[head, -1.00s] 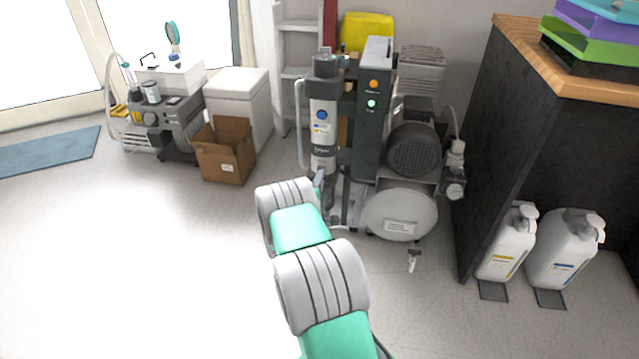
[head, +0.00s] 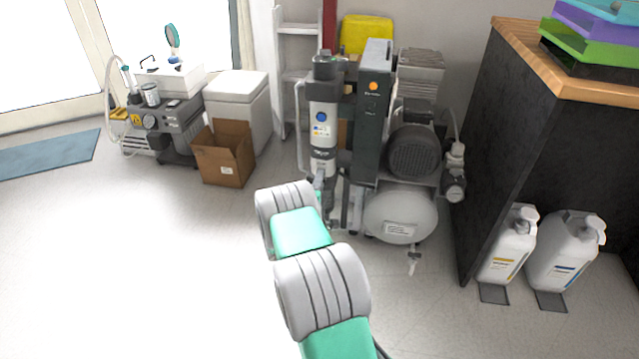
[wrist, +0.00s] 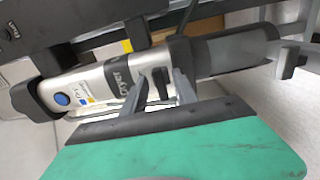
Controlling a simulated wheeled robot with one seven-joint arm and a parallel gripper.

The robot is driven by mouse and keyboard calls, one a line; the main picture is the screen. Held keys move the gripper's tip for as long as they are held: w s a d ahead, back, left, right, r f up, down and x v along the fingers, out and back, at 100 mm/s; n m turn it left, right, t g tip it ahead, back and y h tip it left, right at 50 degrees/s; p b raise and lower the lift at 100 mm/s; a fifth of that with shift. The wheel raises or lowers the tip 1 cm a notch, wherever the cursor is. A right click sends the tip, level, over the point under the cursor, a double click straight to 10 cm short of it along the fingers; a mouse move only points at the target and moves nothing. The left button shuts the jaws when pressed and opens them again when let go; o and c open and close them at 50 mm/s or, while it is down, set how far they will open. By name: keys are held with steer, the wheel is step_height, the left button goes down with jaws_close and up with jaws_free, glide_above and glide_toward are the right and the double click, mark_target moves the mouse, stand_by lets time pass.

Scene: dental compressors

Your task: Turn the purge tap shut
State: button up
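The compressor has an upright silver-and-black dryer canister (head: 323,125) with a blue round mark; it lies sideways in the wrist view (wrist: 95,88). A small black lever (wrist: 160,82), apparently the purge tap, sticks out from the canister's side. My gripper (wrist: 160,88) is open, one grey finger on each side of the lever; I cannot tell whether either touches it. In the head view my gripper (head: 320,184) is at the canister's lower part, and my arm hides the lever. Another small tap (head: 413,260) hangs below the white tank (head: 400,213).
The grey control panel (head: 372,110) shows a lit orange lamp. A motor (head: 413,151) sits above the tank. A cardboard box (head: 224,154) stands left, a dark counter (head: 520,130) and white jugs (head: 510,245) right. The floor (head: 150,260) at left is clear.

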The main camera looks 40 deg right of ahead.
steer(key=p+v, duration=0.2)
steer(key=v, duration=0.5)
steer(key=shift+s+a, duration=0.25)
steer(key=shift+a, duration=0.1)
